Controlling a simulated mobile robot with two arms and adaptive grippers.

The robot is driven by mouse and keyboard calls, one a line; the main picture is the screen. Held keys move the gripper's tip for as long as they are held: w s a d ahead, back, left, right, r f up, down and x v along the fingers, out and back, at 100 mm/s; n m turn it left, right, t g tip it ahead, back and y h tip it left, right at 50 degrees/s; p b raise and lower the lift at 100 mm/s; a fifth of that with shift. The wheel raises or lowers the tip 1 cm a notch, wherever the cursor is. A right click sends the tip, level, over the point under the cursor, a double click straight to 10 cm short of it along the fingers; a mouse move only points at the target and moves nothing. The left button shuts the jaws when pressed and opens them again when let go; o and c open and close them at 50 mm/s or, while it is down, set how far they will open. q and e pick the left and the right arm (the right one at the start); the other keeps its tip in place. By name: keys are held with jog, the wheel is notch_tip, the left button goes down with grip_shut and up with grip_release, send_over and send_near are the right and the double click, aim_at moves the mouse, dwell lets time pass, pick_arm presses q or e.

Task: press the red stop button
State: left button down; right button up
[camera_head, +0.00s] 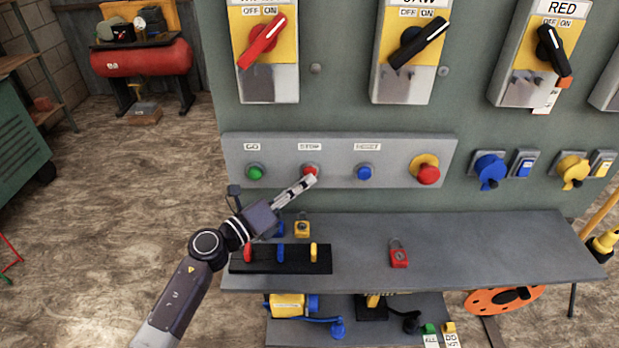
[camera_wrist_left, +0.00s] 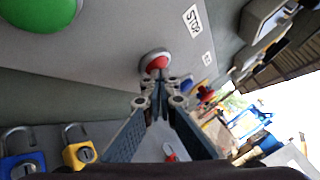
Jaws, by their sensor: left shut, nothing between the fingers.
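The red stop button (camera_head: 310,171) sits under a STOP label on the grey button panel (camera_head: 405,150), between a green button (camera_head: 255,172) on its left and a blue button (camera_head: 364,173) on its right. My left gripper (camera_head: 311,181) is shut and empty, its tips at the lower edge of the red button. In the left wrist view the red stop button (camera_wrist_left: 156,62) lies just beyond the closed fingertips (camera_wrist_left: 158,90). I cannot tell whether the tips touch it. My right gripper is not in view.
A red mushroom button on a yellow base (camera_head: 428,174) is further right. Rotary switches (camera_head: 262,42) are above. A grey shelf (camera_head: 480,250) below bears a red padlock (camera_head: 398,253), a yellow padlock (camera_head: 302,228) and a black rack (camera_head: 280,262).

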pick_arm(q)
jog(key=shift+w+a+r, duration=0.25)
jog(key=shift+a+r, duration=0.05)
jog(key=s, duration=0.2)
jog(key=s+p, duration=0.2)
jog(key=s, duration=0.1)
jog(key=shift+s+d+f, duration=0.2)
jog(key=shift+s+f, duration=0.15)
jog(key=shift+f, duration=0.05)
dwell(0.5)
